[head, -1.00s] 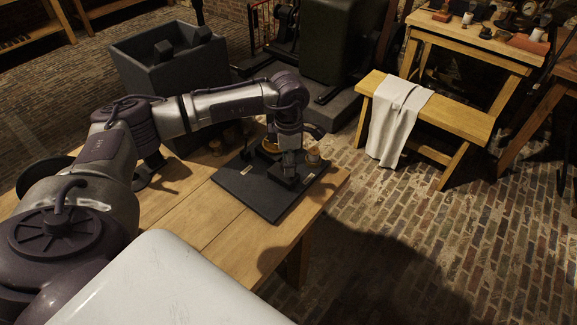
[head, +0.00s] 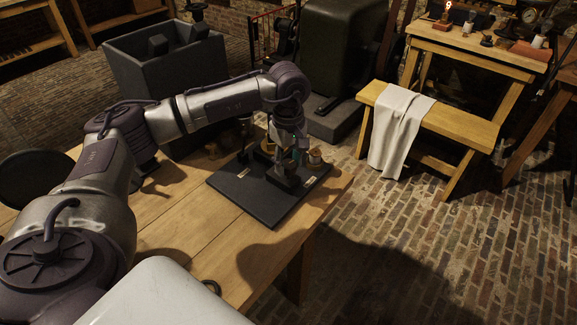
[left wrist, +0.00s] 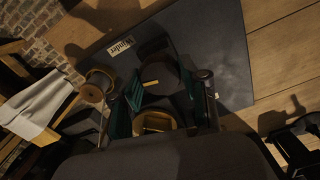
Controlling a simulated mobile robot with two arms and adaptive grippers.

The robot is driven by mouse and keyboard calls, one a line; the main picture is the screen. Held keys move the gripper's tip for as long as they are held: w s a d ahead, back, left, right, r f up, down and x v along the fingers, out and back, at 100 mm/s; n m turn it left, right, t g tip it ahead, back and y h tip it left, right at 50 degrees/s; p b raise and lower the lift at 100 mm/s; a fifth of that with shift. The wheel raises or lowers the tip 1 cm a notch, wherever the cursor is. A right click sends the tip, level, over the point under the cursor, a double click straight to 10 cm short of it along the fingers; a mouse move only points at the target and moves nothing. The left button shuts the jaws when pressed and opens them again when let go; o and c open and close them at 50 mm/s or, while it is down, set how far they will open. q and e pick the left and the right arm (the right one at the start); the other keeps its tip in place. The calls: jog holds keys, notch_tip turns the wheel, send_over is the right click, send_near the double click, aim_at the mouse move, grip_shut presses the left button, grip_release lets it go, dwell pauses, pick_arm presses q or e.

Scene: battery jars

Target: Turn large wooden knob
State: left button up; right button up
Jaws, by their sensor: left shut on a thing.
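A dark board (head: 262,203) lies on the wooden table; in the left wrist view the board (left wrist: 225,45) bears a label (left wrist: 121,44) reading "Winder". A dark, round, brownish knob (left wrist: 160,78) with a short pale mark stands over the board. My left gripper (head: 285,172) points down at the board's right part. In the left wrist view the teal fingers of the left gripper (left wrist: 163,88) are on either side of the knob, shut on it. The arm hides most of the knob in the head view. My right gripper is not in view.
A wooden spool (head: 315,157) stands close to the gripper's right; it also shows in the left wrist view (left wrist: 92,92). A brass-coloured part (left wrist: 153,121) is below the knob. The table's near planks are mostly clear.

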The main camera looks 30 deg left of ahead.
aim_at(288, 163)
pick_arm(q)
jog(key=m+b, duration=0.2)
jog(key=m, duration=0.2)
jog(key=shift+m, duration=0.4)
jog(key=shift+r, duration=0.1)
jog(key=o, duration=1.1)
jog(key=shift+o, duration=0.2)
notch_tip(288, 163, up, 12)
